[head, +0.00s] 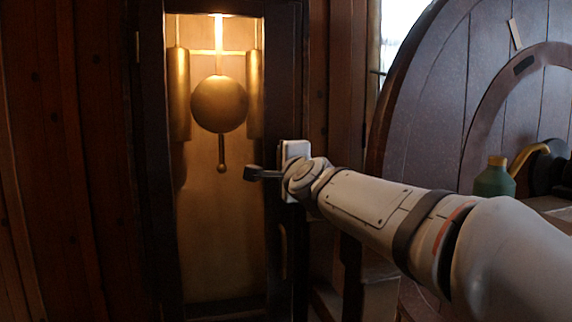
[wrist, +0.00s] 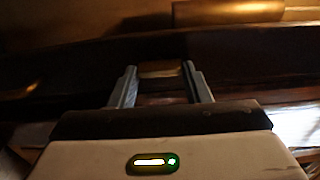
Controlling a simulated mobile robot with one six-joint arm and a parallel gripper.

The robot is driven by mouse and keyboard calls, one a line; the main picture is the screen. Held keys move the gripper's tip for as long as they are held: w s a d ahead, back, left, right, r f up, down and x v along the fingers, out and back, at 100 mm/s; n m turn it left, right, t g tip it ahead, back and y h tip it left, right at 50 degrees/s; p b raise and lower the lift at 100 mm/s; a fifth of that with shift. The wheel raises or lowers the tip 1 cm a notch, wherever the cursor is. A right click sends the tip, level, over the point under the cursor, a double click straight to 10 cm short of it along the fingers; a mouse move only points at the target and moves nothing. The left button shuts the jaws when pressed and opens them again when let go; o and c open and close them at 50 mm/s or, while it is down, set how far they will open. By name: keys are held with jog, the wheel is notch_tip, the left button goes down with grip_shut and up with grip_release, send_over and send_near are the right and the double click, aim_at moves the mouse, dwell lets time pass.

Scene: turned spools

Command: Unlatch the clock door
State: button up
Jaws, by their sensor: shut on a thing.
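The tall clock's door (head: 284,75) has a dark wooden frame around a lit opening and looks closed. A brass pendulum (head: 219,104) hangs inside. My gripper (head: 256,173) is at the door's right side, at about mid-height. In the wrist view, the fingers of my gripper (wrist: 160,74) are on either side of a small brass-coloured piece (wrist: 160,66), which looks like the latch, and are shut on it. In the head view the latch is hidden by my gripper. A slim brass handle (head: 283,250) shows lower on the door's right side.
Brass weights (head: 179,92) hang beside the pendulum. A hinge (head: 137,47) is on the left of the case. Dark plank wall (head: 60,150) lies left.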

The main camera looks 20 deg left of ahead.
jog(key=o, duration=1)
jog(key=shift+d, duration=0.1)
jog(key=v, duration=0.7)
jog(key=shift+s+d, duration=0.2)
jog(key=shift+s, duration=0.1)
